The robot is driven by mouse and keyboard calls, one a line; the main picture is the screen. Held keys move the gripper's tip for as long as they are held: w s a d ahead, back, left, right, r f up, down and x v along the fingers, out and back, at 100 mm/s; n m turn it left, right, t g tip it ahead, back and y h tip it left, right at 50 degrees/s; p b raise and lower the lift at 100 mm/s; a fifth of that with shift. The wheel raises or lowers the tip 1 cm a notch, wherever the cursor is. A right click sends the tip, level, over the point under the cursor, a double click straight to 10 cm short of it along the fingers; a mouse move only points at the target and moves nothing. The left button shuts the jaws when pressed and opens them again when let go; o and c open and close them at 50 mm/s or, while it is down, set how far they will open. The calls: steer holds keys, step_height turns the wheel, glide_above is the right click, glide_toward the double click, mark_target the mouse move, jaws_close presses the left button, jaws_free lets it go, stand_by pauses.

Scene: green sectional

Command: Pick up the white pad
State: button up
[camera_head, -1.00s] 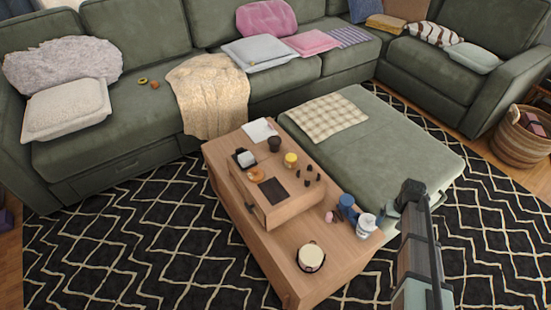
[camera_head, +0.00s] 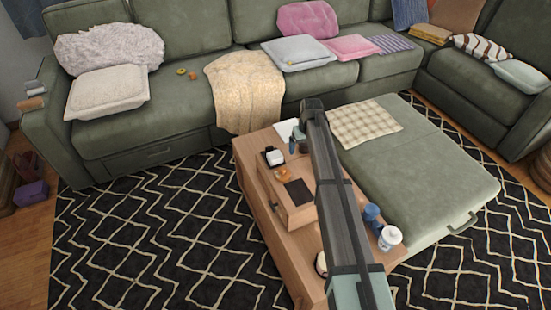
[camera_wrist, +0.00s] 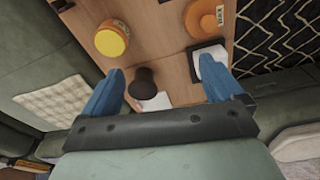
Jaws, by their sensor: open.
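A flat white pad (camera_head: 285,130) lies at the far end of the wooden coffee table, partly behind my arm in the head view. In the wrist view a part of the white pad (camera_wrist: 158,102) shows beyond a dark cup (camera_wrist: 145,84). My gripper (camera_head: 299,143) is over the far part of the table, close to the pad in the head view. In the wrist view my gripper (camera_wrist: 163,76) has its blue fingers spread wide, with the dark cup and the pad showing between them. Nothing is held.
A yellow-topped jar (camera_wrist: 112,38), an orange item (camera_wrist: 205,18) and a white item (camera_wrist: 212,68) on a dark base stand near my fingers. Blue cup (camera_head: 371,213) and white cup (camera_head: 389,238) stand at the near right. The sofa (camera_head: 180,95) borders the back.

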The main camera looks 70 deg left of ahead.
steer(key=n, duration=0.2)
glide_toward(275, 154)
steer(key=f, duration=0.6)
steer(key=a+f, duration=0.1)
steer(key=f, duration=0.3)
steer(key=shift+c, duration=0.3)
steer(key=c, duration=1)
steer(key=shift+o, duration=0.2)
step_height(275, 154, up, 10)
